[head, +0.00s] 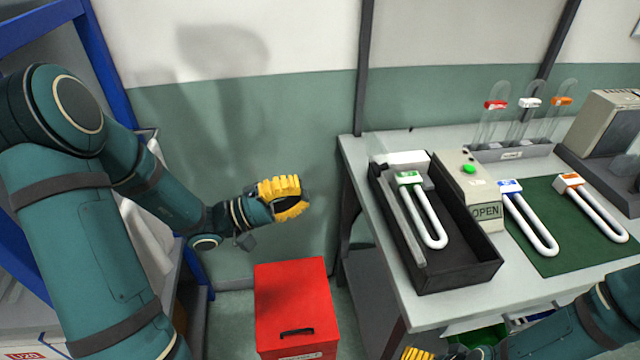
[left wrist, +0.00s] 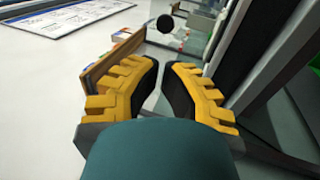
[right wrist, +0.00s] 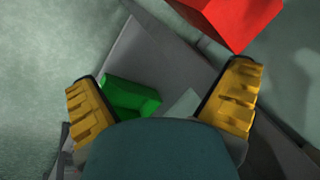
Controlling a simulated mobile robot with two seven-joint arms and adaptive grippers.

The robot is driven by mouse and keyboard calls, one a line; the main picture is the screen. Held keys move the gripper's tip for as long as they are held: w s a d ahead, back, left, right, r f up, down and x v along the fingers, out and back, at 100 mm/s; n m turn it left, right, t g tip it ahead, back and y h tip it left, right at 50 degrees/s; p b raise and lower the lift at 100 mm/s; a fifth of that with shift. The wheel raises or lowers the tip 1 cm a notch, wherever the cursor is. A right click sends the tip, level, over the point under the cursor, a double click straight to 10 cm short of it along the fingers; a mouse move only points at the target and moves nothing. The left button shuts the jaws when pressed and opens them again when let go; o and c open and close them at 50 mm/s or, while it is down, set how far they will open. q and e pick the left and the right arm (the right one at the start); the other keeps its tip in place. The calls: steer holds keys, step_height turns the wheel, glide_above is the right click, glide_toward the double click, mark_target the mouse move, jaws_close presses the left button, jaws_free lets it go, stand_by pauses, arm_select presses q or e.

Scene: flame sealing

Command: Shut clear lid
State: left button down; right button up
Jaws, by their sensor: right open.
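The sealer's black open tray (head: 470,278) sits on the table with a white U-shaped tube with a green tag (head: 428,215) inside. A clear lid seems to stand raised at the tray's back left, but its outline is too faint to tell. The control box beside the tray shows an OPEN sign (head: 487,211). My left gripper (head: 304,197) is left of the table, apart from the tray. In the left wrist view its fingers (left wrist: 162,66) are close together with a narrow, empty gap. My right gripper (right wrist: 168,70) is open and empty, low by the table's front.
A green mat (head: 560,258) holds blue-tagged (head: 532,222) and orange-tagged (head: 592,207) tubes. A rack (head: 510,152) of clear tubes stands behind. A red box (head: 295,300) is on the floor left of the table. A green bin (right wrist: 130,95) lies below my right gripper.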

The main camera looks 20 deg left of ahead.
arm_select(q)
steer(key=x, duration=1.2)
steer(key=shift+d, duration=0.25)
steer(key=shift+w+r, duration=0.1)
steer(key=shift+r, duration=0.05)
